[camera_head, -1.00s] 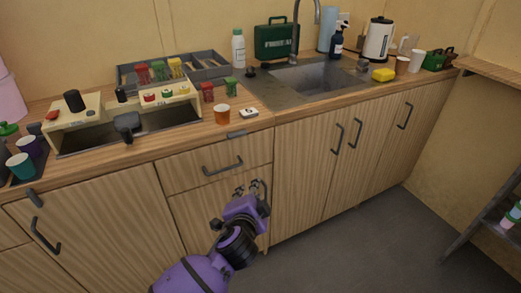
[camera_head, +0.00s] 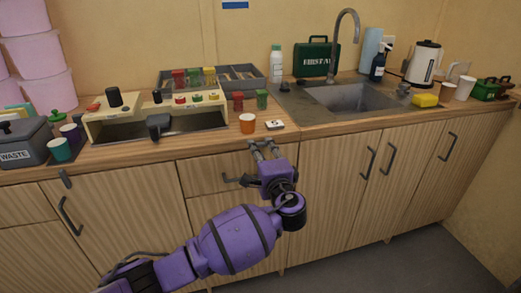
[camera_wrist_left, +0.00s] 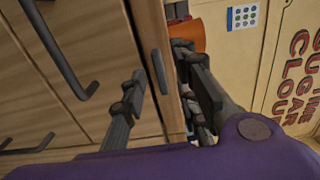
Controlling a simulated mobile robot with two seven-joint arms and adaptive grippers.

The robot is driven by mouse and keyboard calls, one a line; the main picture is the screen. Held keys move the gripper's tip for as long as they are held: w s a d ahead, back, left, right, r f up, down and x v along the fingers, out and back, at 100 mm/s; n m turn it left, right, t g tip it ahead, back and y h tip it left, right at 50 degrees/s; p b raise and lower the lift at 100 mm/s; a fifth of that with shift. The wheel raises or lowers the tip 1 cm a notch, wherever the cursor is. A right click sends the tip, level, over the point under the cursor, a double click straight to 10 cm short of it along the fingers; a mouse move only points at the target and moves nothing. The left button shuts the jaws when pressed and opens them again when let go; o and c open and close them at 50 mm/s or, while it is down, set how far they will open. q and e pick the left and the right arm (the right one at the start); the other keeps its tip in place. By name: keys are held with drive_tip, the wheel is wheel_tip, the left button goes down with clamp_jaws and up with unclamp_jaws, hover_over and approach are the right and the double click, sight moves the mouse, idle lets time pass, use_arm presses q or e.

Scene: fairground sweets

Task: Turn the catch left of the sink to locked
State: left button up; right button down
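The catch (camera_wrist_left: 160,72) is a small dark grey bar on the front edge of the counter, left of the sink (camera_head: 350,97). In the left wrist view it lies lengthwise along that edge, roughly parallel to the drawer handle. My left gripper (camera_head: 264,146) is at the counter edge above the drawer. In the wrist view the fingers of my left gripper (camera_wrist_left: 165,92) are spread, one on each side of the catch, with gaps visible. In the head view the fingers largely hide the catch. My right gripper is not in view.
An orange cup (camera_head: 248,124) and a white numbered card (camera_head: 275,125) stand on the counter just behind the gripper. The drawer handle (camera_wrist_left: 60,50) juts out below. A second catch (camera_head: 65,178) sits farther left on the counter edge.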

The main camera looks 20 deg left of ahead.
use_arm(q)
drive_tip(key=shift+x, duration=0.85)
clamp_jaws()
